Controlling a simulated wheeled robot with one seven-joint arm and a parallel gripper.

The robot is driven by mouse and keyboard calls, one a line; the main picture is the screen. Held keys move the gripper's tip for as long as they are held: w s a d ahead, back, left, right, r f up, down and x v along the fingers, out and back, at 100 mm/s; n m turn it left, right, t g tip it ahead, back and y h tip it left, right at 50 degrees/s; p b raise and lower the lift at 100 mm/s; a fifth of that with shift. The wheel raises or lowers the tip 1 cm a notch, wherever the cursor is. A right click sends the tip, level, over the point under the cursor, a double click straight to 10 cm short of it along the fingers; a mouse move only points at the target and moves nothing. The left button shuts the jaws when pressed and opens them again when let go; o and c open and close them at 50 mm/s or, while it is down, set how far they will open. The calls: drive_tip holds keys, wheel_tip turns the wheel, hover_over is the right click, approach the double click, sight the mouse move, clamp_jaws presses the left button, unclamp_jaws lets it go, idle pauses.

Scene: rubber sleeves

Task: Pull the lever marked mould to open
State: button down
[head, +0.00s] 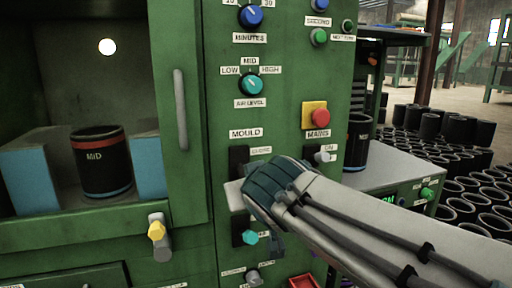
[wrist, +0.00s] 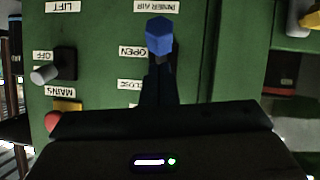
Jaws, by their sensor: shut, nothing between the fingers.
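The MOULD label (head: 246,133) is on the green panel, above a black lever plate (head: 238,160) with a CLOSE label (head: 260,150). My gripper (head: 265,190) is in front of that plate and hides its lower part and the lever in the head view. In the wrist view, which shows the panel upside down, my shut, empty fingers (wrist: 160,78) point at a blue knob (wrist: 160,36), which seems to be the mould lever's. It sits past the OPEN label (wrist: 132,52). I cannot tell whether the fingers touch it.
A lever with a teal knob (head: 250,237) is below my gripper. The MAINS lever (head: 324,156) and a red button (head: 320,117) are close on the right. A cabinet door handle (head: 180,110) and a yellow-knobbed lever (head: 157,232) are on the left.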

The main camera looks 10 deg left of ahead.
drive_tip(key=shift+r, duration=0.2)
drive_tip(key=shift+r+p, duration=0.55)
drive_tip(key=shift+r, duration=0.1)
drive_tip(key=d+r+p, duration=1.1)
drive_tip(key=p, duration=0.2)
drive_tip(key=shift+d+p, duration=0.3)
drive_tip(key=shift+d, duration=0.05)
